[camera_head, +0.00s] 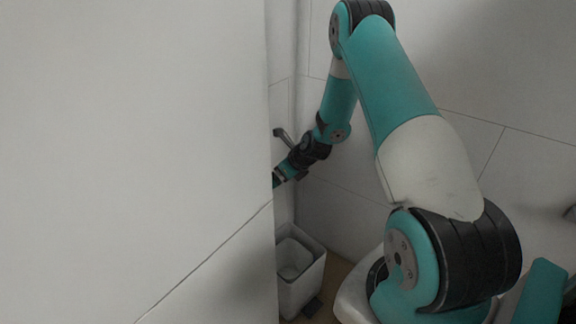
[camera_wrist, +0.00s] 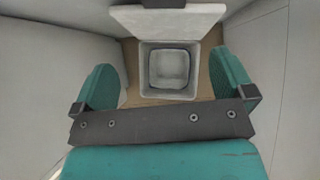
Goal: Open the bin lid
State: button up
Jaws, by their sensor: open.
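The bin (camera_wrist: 146,92) is a pale, square container on the floor, seen from above in the wrist view. Its top is open and its inside shows. The bin lid (camera_wrist: 168,20) is a pale slab standing raised at the bin's far edge. My gripper (camera_wrist: 164,68) is open and empty, with its two teal fingers spread apart on either side of the bin in the picture. I cannot tell its exact height above the bin. In the head view the bin (camera_head: 301,292) stands below my gripper, partly hidden by the wall edge. The gripper's tips are hidden there too.
A large white wall panel (camera_head: 130,150) fills the left of the head view and blocks the sight of the corner. Tiled walls (camera_head: 345,205) stand close behind the bin. Brown floor (camera_wrist: 131,62) shows in a narrow strip around the bin.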

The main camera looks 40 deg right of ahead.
jog(key=v, duration=0.4)
jog(key=shift+r, duration=0.1)
dwell(0.4)
